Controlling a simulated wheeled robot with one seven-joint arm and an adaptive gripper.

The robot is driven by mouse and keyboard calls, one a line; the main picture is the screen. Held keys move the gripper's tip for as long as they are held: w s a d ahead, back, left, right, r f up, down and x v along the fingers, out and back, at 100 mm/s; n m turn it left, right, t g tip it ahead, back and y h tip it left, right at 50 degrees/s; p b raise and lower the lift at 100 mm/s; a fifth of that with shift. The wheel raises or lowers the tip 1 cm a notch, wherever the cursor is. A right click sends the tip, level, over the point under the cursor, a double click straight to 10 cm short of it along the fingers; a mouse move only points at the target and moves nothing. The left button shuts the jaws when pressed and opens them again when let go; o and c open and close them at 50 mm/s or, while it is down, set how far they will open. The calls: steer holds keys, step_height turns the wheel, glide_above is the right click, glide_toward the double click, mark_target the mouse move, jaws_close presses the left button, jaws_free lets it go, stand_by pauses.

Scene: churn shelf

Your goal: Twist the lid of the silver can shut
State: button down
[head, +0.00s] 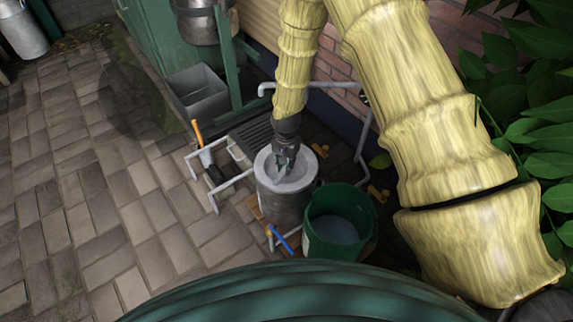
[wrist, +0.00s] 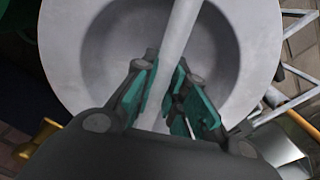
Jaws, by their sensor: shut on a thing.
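The silver can (head: 280,205) stands upright on the low rack at the middle of the head view. Its pale grey round lid (head: 302,178) sits on top, with a wide rim and a sunken centre. In the wrist view the lid (wrist: 70,45) fills most of the picture, and a light grey bar (wrist: 178,35) crosses its middle. My gripper (head: 287,160) points down over the lid's centre. In the wrist view its green-padded fingers (wrist: 172,98) are shut on the bar, one on each side. The can's body is hidden in the wrist view.
A green bucket (head: 312,240) stands close to the can's right. A blue-handled tool (head: 286,240) and white rack bars (head: 232,182) are near its left. A grey bin (head: 200,100) stands behind left. Brick wall and leaves (head: 545,150) lie right. Paving (head: 80,180) at left is open.

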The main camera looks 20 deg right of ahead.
steer(key=shift+r+n+p, duration=0.1)
steer(key=shift+n+p, duration=1.1)
steer(key=shift+n+p, duration=1.5)
steer(key=shift+n, duration=0.5)
stand_by(0.4)
steer(key=c, duration=1.4)
jaws_free()
steer(key=shift+r, duration=0.1)
step_height(320, 180, up, 12)
steer(key=shift+f, duration=0.15)
